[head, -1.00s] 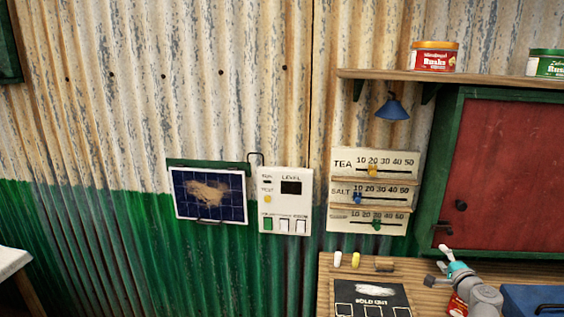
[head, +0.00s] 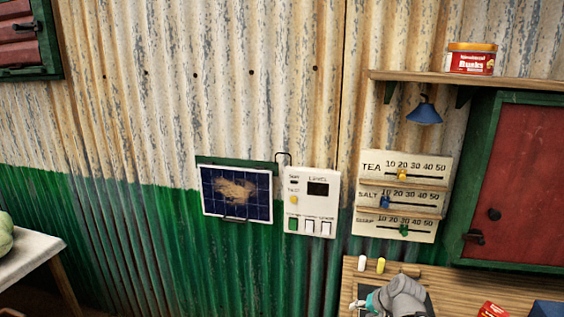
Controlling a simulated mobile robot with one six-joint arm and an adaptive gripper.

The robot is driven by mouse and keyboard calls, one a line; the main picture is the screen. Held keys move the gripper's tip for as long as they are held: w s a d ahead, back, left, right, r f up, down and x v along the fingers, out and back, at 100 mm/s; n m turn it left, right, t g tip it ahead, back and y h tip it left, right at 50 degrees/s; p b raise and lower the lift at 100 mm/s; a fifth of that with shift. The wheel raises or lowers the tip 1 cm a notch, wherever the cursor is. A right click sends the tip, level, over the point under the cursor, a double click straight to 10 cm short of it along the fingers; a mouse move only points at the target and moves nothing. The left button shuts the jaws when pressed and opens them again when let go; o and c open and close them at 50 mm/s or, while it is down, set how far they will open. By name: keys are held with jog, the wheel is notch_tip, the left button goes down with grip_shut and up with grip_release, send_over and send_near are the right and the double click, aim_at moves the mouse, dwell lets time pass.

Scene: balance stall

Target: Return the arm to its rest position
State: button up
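My arm shows at the bottom edge of the head view, low over the wooden counter (head: 452,287). My gripper (head: 366,304) is at its left end, next to a teal band, in front of the dark board on the counter. The fingers are small and partly cut off by the frame edge, so I cannot tell whether they are open or shut. I see no object held in it.
A white and a yellow piece of chalk (head: 380,265) stand at the counter's back edge. A red packet (head: 492,309) lies to the right. The slider board (head: 402,211), level box (head: 310,213) and solar panel (head: 236,194) hang on the wall.

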jog(key=s+a+f+n+g+h, duration=0.3)
jog(key=s+a+n+g+h, duration=0.1)
jog(key=s+a+g, duration=0.1)
jog(key=shift+s+a, duration=0.55)
jog(key=shift+s, duration=0.6)
jog(key=shift+f, duration=0.1)
dwell(0.3)
